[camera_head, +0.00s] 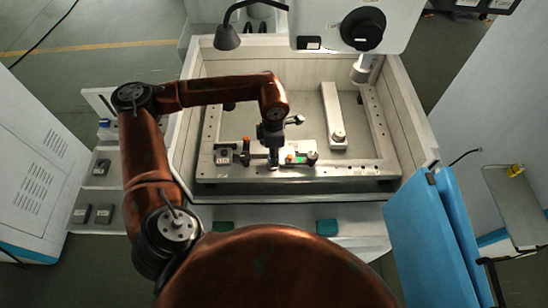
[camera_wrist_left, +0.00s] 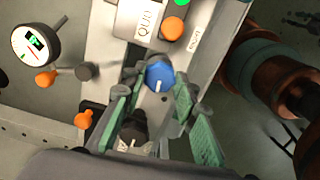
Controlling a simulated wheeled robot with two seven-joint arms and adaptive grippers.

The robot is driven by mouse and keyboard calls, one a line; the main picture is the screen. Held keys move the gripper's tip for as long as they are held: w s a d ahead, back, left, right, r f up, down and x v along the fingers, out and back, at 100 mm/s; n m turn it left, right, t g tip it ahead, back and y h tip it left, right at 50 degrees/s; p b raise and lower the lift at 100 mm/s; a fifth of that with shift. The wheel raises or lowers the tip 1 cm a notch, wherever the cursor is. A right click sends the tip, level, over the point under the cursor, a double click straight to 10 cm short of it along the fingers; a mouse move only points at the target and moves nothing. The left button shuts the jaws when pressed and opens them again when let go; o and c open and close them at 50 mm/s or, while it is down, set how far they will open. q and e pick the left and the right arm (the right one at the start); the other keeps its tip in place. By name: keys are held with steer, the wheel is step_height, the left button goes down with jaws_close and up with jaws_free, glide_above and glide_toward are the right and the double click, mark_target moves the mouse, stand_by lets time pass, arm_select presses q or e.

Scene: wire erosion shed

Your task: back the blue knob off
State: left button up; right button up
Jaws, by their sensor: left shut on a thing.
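The blue knob (camera_wrist_left: 160,76), with a white pointer line on its face, sits on a pale panel (camera_wrist_left: 113,27) in the left wrist view. My left gripper (camera_wrist_left: 158,84) is shut on it, one finger on each side. The green-padded parts of the fingers flank the lower middle of that view. In the head view my left gripper (camera_head: 273,158) reaches down to the fixture bar (camera_head: 235,170) at the front of the frame and hides the blue knob. My right gripper is in neither view.
A dark knob (camera_wrist_left: 132,128) stands between the finger bases in the wrist view. An orange button (camera_wrist_left: 173,28) and a round gauge (camera_wrist_left: 36,39) are close by. The machine tank walls (camera_head: 407,115) surround the frame. A clamp bar (camera_head: 332,112) lies behind on the right.

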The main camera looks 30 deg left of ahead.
arm_select(q)
steer(key=shift+s+a+m+b, duration=0.1)
steer(key=shift+s+m+b, duration=0.05)
steer(key=shift+m+b, duration=0.5)
steer(key=shift+m, duration=0.25)
steer(key=o, duration=1.1)
steer(key=shift+c, duration=0.2)
steer(key=shift+o, duration=0.5)
steer(key=shift+r, duration=0.1)
